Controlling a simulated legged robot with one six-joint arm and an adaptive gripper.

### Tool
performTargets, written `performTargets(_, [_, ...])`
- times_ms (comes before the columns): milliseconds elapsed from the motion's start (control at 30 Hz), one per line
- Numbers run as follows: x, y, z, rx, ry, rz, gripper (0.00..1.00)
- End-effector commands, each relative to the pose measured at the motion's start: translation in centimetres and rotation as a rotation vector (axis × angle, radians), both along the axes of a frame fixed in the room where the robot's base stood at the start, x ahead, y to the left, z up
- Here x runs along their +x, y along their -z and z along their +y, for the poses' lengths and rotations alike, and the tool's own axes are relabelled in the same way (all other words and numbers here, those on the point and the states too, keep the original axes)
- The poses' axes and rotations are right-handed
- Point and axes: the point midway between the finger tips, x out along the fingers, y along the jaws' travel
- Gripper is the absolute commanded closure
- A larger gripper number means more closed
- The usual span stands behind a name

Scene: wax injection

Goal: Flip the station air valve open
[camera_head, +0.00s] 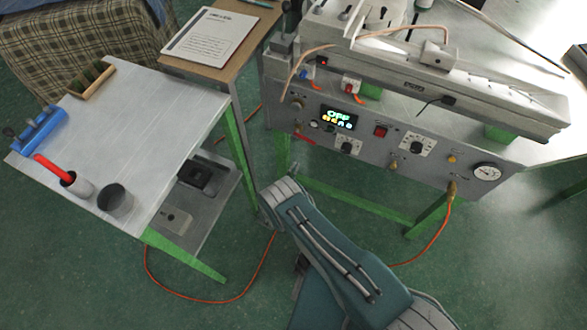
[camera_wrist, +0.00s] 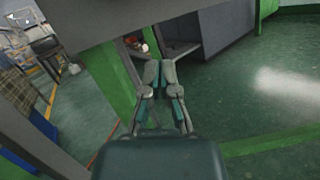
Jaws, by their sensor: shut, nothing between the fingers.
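The wax injection station's front panel (camera_head: 400,158) is grey and sits above green legs. A small red lever (camera_head: 303,139) at the panel's lower left looks like the air valve handle; it slants down to the right. My gripper (camera_wrist: 161,68) shows in the wrist view, fingers together and empty, over the green floor near a green leg (camera_wrist: 110,80). In the head view my arm reaches up toward the panel's left end, and the gripper itself cannot be made out. I cannot identify the valve in the wrist view.
A pressure gauge (camera_head: 487,172), a lit display (camera_head: 339,118) and a red switch (camera_head: 380,131) are on the panel. An orange hose (camera_head: 437,236) hangs from its right. A side table (camera_head: 150,130) at left holds a grey cup (camera_head: 115,201) and tools.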

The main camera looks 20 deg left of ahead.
Motion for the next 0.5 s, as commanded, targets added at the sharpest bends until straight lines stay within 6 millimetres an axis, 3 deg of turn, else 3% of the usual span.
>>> performTargets(367, [6.1,-1.6,-0.9,0.001,0.004,-0.002,1.0])
performTargets(500, [5.9,-2.9,-1.1,-0.001,0.001,0.0,1.0])
